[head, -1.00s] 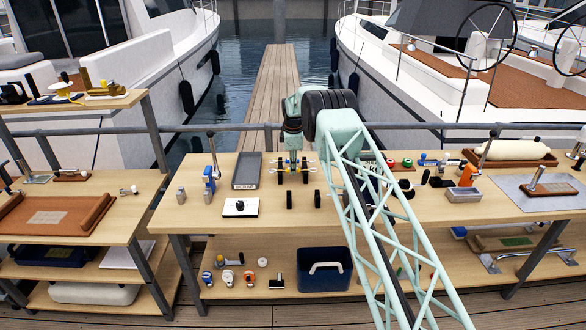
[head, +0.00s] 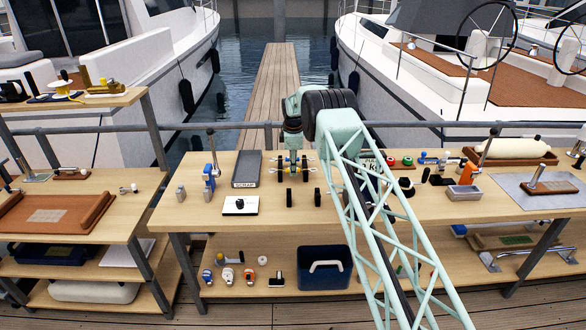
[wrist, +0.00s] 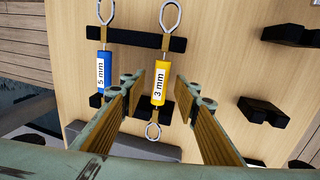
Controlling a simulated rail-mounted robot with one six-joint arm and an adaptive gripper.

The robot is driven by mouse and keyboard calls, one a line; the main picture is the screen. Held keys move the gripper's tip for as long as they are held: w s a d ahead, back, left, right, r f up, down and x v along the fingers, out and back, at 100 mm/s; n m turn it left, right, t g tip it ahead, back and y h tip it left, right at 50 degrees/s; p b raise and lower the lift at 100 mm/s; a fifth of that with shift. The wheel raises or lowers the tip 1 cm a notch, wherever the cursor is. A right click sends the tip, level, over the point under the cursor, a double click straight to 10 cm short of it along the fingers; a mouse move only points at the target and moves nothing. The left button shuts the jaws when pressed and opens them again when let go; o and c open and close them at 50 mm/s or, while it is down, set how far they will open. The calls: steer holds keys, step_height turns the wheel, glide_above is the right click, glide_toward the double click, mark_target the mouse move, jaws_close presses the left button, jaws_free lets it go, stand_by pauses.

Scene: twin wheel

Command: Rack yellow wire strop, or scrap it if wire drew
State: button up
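The yellow wire strop (wrist: 161,84), labelled 3 mm, lies across two black rests (wrist: 150,40), with a metal eye at each end. Whether its wire has drawn I cannot tell. My gripper (wrist: 160,92) is open, one finger on each side of the yellow body, with a gap visible on both sides. In the head view my gripper (head: 291,163) is low over the bench behind the black rests and hides much of the strops. A blue strop (wrist: 104,72), labelled 5 mm, lies to the left, outside the fingers. A grey tray marked SCRAP (head: 247,170) is left of my gripper.
Empty black rests (head: 290,196) stand before my gripper. A blue device (head: 208,180) is at left. A dark blue bin (head: 325,272) is on the lower shelf. The bench front is mostly clear.

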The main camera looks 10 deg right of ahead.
steer(key=shift+r, duration=0.15)
step_height(320, 180, up, 12)
steer(key=s, duration=0.2)
steer(key=shift+s+a+f, duration=0.2)
steer(key=shift+f, duration=0.05)
stand_by(0.5)
stand_by(0.8)
